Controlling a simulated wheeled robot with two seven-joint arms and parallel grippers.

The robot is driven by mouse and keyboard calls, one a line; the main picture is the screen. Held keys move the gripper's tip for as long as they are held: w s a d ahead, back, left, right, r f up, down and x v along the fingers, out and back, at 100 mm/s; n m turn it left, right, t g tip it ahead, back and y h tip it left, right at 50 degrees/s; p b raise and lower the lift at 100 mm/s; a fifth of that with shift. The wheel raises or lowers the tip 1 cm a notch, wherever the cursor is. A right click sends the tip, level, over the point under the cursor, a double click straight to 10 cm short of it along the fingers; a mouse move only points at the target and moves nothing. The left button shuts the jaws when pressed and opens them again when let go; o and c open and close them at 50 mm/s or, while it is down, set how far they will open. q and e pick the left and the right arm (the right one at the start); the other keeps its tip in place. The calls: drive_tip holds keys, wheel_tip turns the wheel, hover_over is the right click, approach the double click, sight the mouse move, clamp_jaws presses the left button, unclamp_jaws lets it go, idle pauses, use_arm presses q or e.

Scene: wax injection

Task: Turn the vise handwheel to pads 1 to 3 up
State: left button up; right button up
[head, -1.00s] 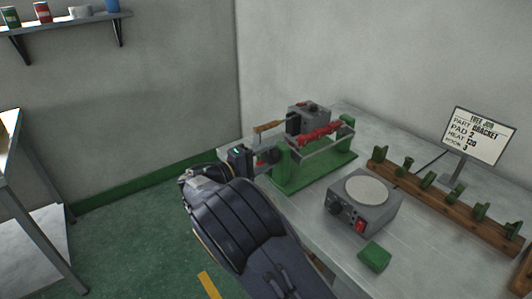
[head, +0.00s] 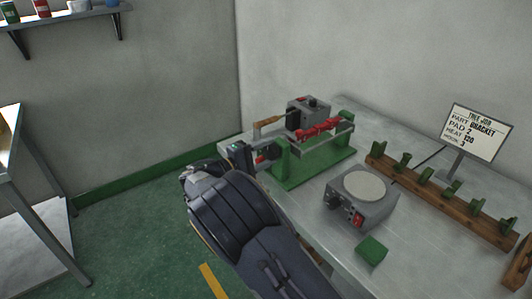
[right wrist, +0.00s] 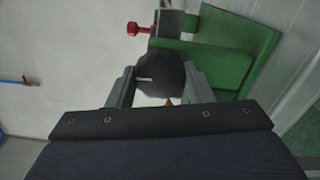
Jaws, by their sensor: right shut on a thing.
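The vise is a green stand (head: 312,168) near the table's left edge, carrying red clamp parts (head: 318,129) and a grey box with a wooden-handled lever (head: 268,122) behind. In the right wrist view the green stand (right wrist: 225,60) and a red knob (right wrist: 133,29) show beyond the fingers. My right gripper (head: 262,156) is at the vise's left end. It is shut on the handwheel, a dark round piece (right wrist: 158,76) between its fingers in the wrist view. The pad numbers cannot be read. My left gripper is not in view.
A grey heater box (head: 362,198) with a round plate stands in front of the vise, with a green block (head: 372,250) nearby. A wooden rack (head: 440,206) with green hooks and a job sign (head: 477,134) stand on the right. A shelf (head: 60,22) hangs at the left.

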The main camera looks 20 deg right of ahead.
drive_tip(key=shift+f, duration=0.1)
drive_tip(key=o, duration=1)
drive_tip(key=shift+a, duration=0.1)
drive_tip(key=v, duration=0.7)
drive_tip(key=shift+s+a+b, duration=0.15)
drive_tip(key=shift+a+b, duration=0.2)
